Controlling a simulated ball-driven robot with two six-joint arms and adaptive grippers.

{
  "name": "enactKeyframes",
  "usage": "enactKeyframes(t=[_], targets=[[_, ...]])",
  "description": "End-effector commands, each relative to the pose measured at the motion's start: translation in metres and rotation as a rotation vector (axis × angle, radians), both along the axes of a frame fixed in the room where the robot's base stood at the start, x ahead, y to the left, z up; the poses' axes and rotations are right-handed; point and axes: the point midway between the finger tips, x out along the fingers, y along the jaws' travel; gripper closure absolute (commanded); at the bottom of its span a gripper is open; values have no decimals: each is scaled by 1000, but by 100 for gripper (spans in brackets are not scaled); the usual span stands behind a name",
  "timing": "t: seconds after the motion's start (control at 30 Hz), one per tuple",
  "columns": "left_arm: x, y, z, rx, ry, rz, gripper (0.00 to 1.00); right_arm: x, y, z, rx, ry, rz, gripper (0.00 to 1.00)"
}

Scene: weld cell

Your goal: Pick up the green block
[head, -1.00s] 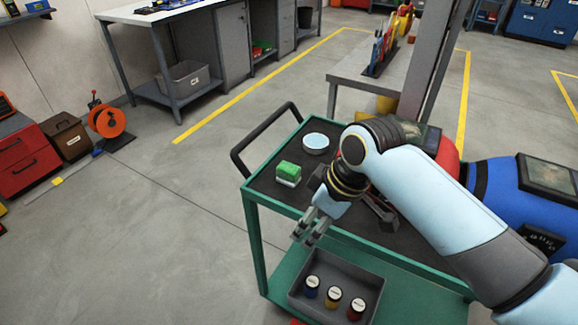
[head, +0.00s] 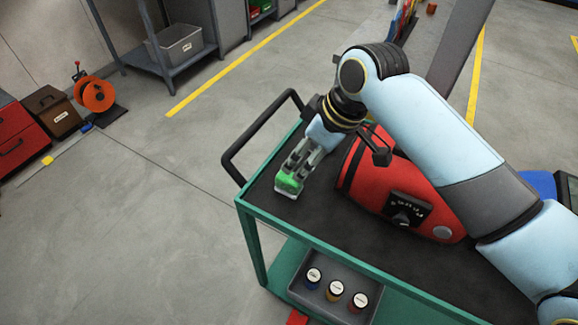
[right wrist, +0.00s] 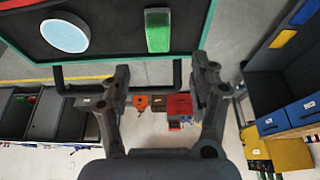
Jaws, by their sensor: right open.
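The green block (head: 288,183) sits on the dark top of the green-framed cart (head: 262,216), near its left end. It has a pale lower part. My right gripper (head: 297,170) is open and points down at the block, its fingers partly covering it in the head view. In the right wrist view the green block (right wrist: 158,32) shows just past the open fingertips of my right gripper (right wrist: 161,66), lined up with the gap between them. I cannot tell whether the fingers touch it. My left gripper is not in view.
A pale blue round disc (right wrist: 65,33) lies on the cart top beside the block. A black push handle (head: 236,160) rises at the cart's left end. A grey tray (head: 317,297) with small jars sits on the lower shelf. Open floor lies left of the cart.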

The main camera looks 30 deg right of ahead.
Motion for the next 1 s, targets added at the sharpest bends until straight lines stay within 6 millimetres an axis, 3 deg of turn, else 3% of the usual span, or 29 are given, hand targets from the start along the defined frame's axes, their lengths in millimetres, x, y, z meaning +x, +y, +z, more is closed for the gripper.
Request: enactKeyframes(t=[0.2, 0.37, 0.73, 1.0], targets=[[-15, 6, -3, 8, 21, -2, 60, 11, 7, -33, 2, 4, -1, 38], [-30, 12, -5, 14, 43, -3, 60, 17, 10, -48, 0, 1, 0, 38], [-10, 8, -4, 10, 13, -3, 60, 34, 14, -92, 1, 2, 0, 38], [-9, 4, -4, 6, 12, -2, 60, 36, 15, -97, -1, 1, 0, 38]])
